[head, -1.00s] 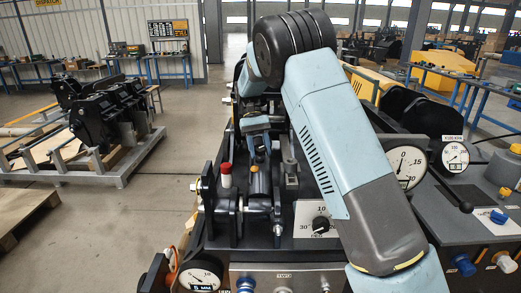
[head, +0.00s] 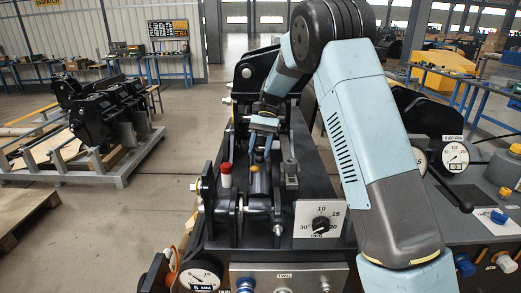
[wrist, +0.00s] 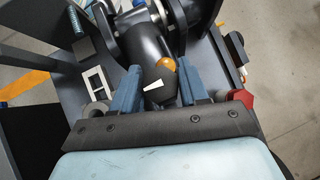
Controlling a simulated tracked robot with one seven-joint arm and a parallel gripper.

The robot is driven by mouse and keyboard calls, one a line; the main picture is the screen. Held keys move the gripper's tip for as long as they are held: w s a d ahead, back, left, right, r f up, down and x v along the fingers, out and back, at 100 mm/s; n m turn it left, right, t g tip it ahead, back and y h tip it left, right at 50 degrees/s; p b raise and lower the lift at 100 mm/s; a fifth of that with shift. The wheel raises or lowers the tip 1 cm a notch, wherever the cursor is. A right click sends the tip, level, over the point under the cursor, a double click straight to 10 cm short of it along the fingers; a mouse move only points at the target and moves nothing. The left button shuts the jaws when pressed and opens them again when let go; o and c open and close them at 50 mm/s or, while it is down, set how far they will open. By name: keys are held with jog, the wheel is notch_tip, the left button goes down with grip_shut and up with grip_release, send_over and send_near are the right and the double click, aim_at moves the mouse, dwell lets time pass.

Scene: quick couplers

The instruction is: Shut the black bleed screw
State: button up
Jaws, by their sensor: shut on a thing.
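My gripper (wrist: 157,92) points down over the coupler. Its two blue fingers stand on either side of a black part with a white pointer mark, which appears to be the black bleed screw (wrist: 158,95). The gripper is shut on it. An orange cap (wrist: 166,65) sits just beyond the screw; it also shows in the head view (head: 254,168). In the head view my gripper (head: 260,150) is above the middle of the coupler, and I cannot make out the screw there.
A red-capped white post (head: 226,175) stands left of the gripper; a red part (wrist: 240,98) shows at right in the wrist view. A dial plate (head: 304,211) with a black knob is in front at right. Gauges and a control panel (head: 465,222) are further right.

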dwell(0.3)
jog(key=o, duration=1)
jog(key=v, duration=1.3)
jog(key=shift+w+d+r, duration=0.1)
jog(key=shift+w+r, duration=0.15)
jog(key=shift+r, duration=0.1)
